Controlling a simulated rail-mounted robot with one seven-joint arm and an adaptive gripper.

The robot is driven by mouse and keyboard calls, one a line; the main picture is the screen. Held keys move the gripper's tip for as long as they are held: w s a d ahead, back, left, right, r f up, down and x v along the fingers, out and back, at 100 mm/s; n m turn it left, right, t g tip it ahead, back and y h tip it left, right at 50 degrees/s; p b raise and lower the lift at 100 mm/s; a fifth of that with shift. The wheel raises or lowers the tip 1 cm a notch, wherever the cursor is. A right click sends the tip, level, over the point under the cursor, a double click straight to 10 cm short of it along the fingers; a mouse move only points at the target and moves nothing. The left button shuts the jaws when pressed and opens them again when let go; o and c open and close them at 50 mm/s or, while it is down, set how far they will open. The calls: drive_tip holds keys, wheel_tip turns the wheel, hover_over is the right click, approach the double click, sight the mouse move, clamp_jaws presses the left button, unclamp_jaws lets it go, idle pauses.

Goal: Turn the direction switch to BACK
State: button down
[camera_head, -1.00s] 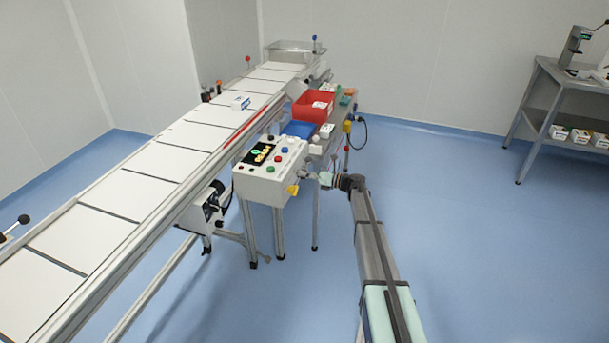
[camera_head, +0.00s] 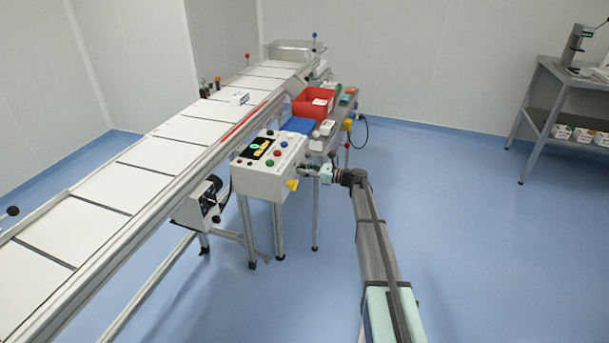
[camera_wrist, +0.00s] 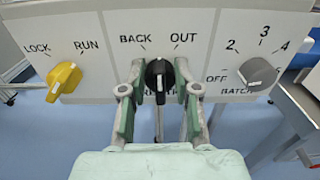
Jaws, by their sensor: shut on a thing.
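The direction switch (camera_wrist: 160,75) is a black knob under the labels BACK and OUT in the wrist view. Its handle stands about upright, and a pale mark shows on its lower part. A third label below it is mostly hidden by my fingers. My gripper (camera_wrist: 158,88) has one finger on each side of the knob and is shut on it. In the head view my gripper (camera_head: 308,172) is at the right side of the white control box (camera_head: 262,183); the switch cannot be made out there.
A yellow LOCK/RUN knob (camera_wrist: 64,78) is left of the switch, and a grey BATCH knob (camera_wrist: 257,74) is right of it. The conveyor (camera_head: 150,182) runs behind the control box. A red bin (camera_head: 313,104) stands beyond it.

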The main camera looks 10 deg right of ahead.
drive_tip(key=n+b, duration=0.3)
drive_tip(key=shift+a+f+n, duration=0.1)
drive_tip(key=shift+f+n, duration=0.1)
drive_tip(key=shift+n, duration=0.1)
drive_tip(key=shift+r+n+b, duration=0.15)
drive_tip(key=shift+n+b, duration=1)
drive_tip(key=shift+n, duration=0.35)
drive_tip(key=c, duration=0.9)
unclamp_jaws()
drive_tip(key=shift+s, duration=0.1)
drive_tip(key=v, duration=1.2)
